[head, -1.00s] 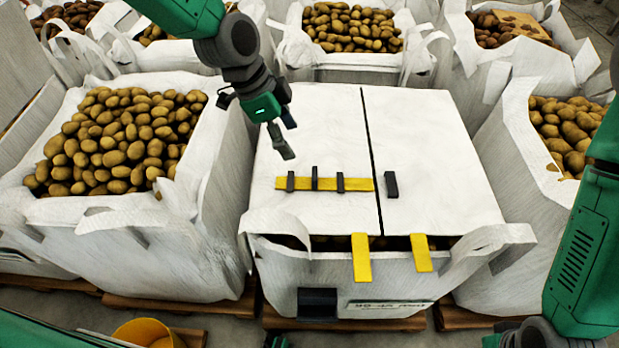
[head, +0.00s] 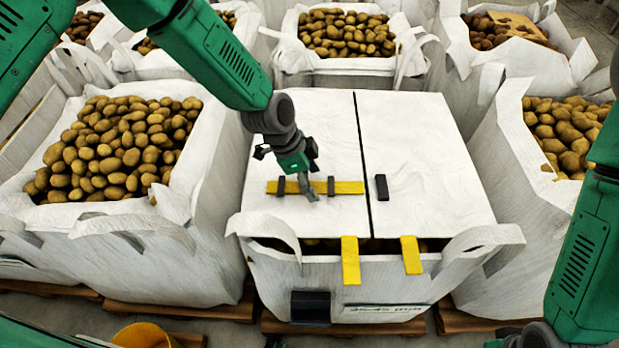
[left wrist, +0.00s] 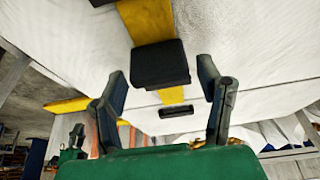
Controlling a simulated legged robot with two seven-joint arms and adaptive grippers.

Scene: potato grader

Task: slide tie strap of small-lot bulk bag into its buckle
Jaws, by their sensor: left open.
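The small-lot bulk bag (head: 425,150) is white, its top closed by two pale panels with a dark seam between them. A yellow tie strap (head: 350,187) lies across the left panel, with dark pieces along it. A dark buckle (head: 381,187) sits just right of the seam, apart from the strap's right end. My left gripper (head: 311,190) is open over the middle of the strap and hides part of it. In the left wrist view a black block (left wrist: 160,65) on the strap shows between or just beyond the open fingers (left wrist: 163,82).
Two yellow straps (head: 350,262) (head: 411,256) hang over the bag's front edge. Open bags of potatoes (head: 115,150) (head: 565,130) stand on both sides and behind (head: 345,30). A yellow bucket (head: 142,335) is at the lower left. The right panel is mostly clear.

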